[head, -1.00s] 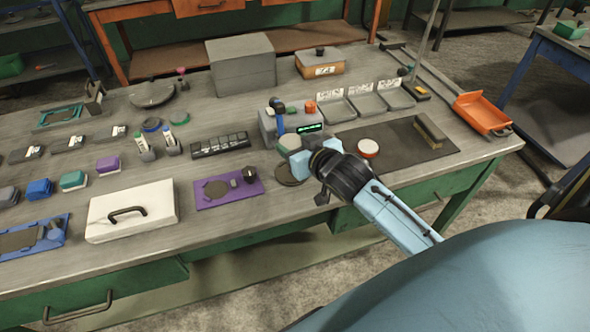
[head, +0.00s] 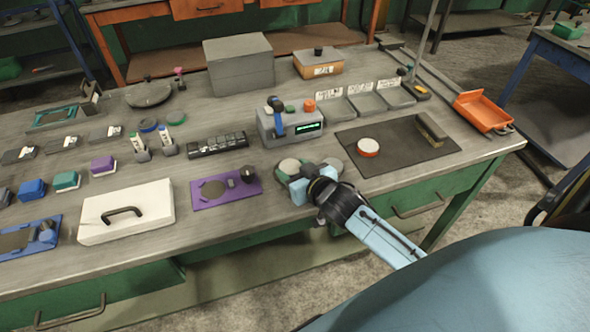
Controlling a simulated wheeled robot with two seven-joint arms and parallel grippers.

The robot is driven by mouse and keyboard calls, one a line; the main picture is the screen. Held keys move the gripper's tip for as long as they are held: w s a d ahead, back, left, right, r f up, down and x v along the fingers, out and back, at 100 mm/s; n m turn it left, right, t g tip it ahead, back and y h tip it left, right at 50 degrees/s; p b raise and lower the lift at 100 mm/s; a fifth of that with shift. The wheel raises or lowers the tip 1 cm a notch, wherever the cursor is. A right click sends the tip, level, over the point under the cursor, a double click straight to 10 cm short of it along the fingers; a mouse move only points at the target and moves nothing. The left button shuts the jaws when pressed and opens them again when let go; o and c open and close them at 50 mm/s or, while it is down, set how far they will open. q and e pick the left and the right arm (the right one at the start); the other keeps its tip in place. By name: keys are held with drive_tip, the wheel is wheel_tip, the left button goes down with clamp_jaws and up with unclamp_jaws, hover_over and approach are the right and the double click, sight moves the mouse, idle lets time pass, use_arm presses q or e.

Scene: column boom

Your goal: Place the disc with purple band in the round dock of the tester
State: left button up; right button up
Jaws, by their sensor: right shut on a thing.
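The tester (head: 292,128) is a grey box with a blue lever, an orange button and a lit green display, at the middle of the bench. In front of it lies a dark round base (head: 284,177), which may be its round dock. My right gripper (head: 296,181) is shut on a pale green-topped disc (head: 289,166). The disc is over or on the dark base; I cannot tell whether it touches. Its side band is hidden by the fingers and angle, so no purple shows. My left gripper is not in view.
A dark mat (head: 395,165) to the right holds a white disc with a red band (head: 368,148) and a brush-like block (head: 431,127). A purple plate (head: 225,188) and a white case (head: 128,210) lie to the left. Grey trays (head: 365,99) stand behind.

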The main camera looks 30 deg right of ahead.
drive_tip(key=o, duration=1.2)
drive_tip(key=shift+s+r, duration=0.15)
drive_tip(key=p+v, duration=0.1)
drive_tip(key=v, duration=1)
drive_tip(key=shift+s+r+p, duration=0.1)
drive_tip(key=shift+s+p, duration=0.2)
drive_tip(key=shift+s, duration=0.05)
drive_tip(key=shift+a, duration=0.1)
